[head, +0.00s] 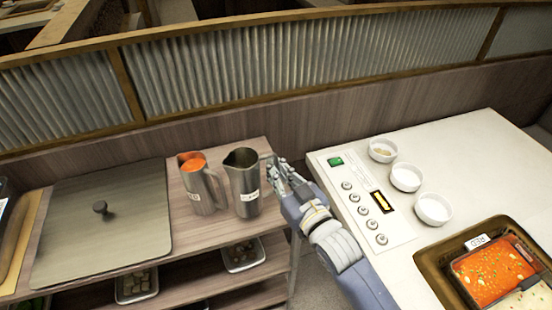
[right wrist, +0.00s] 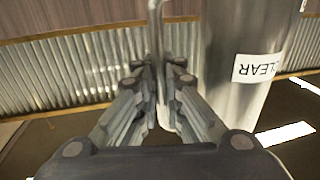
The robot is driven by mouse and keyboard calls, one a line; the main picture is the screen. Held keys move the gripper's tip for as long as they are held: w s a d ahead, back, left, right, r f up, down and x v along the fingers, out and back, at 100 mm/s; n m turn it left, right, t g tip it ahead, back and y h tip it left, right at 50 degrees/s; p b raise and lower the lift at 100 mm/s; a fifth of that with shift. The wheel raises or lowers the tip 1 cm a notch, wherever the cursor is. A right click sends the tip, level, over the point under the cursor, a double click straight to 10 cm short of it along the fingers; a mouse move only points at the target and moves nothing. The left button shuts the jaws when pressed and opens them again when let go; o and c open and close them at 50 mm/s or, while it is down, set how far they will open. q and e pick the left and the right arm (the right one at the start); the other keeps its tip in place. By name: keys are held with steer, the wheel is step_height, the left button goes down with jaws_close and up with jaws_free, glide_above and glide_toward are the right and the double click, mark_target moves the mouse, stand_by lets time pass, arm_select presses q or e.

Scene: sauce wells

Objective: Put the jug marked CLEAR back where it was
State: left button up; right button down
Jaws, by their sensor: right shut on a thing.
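The metal jug marked CLEAR (head: 246,172) is upright at the right end of the wooden shelf top (head: 160,245); I cannot tell whether its base touches the wood. Its interior looks dark. My right gripper (head: 274,172) is at the jug's right side, shut on its handle. In the right wrist view, the fingers (right wrist: 160,85) close around the handle, and the jug's body (right wrist: 240,100) with the CLEAR label is beside them. My left gripper is out of view.
A second metal jug (head: 206,192) with red-orange sauce stands close on the left. A knobbed lid (head: 75,240) covers the shelf's left part. On the right, a white counter (head: 480,150) holds a control panel, white bowls (head: 405,177) and a tray of red food (head: 490,275).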

steer(key=w+d+f+p, duration=0.1)
steer(key=w+f+p, duration=0.1)
steer(key=w+f, duration=0.2)
steer(key=w, duration=0.3)
steer(key=shift+w, duration=0.3)
steer(key=shift+f, duration=0.1)
steer(key=c, duration=2.1)
jaws_free()
steer(key=shift+f, duration=0.15)
steer(key=shift+c, duration=0.2)
steer(key=o, duration=0.4)
steer(key=shift+o, duration=0.2)
steer(key=shift+s+d, duration=0.1)
